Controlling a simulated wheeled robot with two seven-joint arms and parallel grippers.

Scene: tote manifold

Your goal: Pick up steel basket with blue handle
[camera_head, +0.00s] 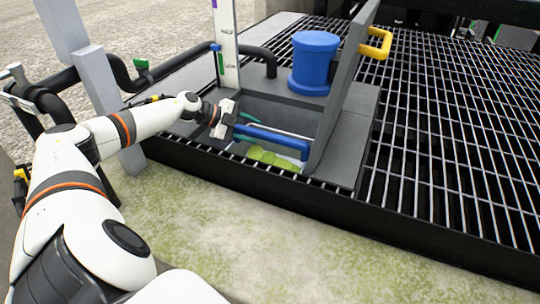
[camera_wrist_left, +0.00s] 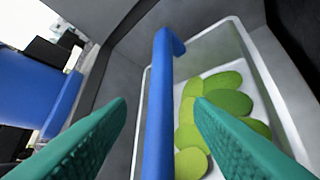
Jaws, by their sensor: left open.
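The steel basket (camera_wrist_left: 222,53) sits inside a grey recess and holds several flat green pieces. Its blue handle (camera_head: 272,139) spans the top; in the left wrist view the handle (camera_wrist_left: 160,110) runs lengthwise between my two fingers. My left gripper (camera_head: 245,126) is open at the handle's left end, with one teal fingertip on each side. Gaps show between the handle and both fingers in the wrist view. In the head view, most of the basket is hidden by the recess and the handle. My right gripper is not in view.
A raised grey lid (camera_head: 342,90) with a yellow handle (camera_head: 376,44) stands just right of the recess. A blue cylinder (camera_head: 314,65) stands behind it. A white gauge post (camera_head: 225,45) and black pipes (camera_head: 258,56) are behind my gripper. Metal grating (camera_head: 450,120) spreads right.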

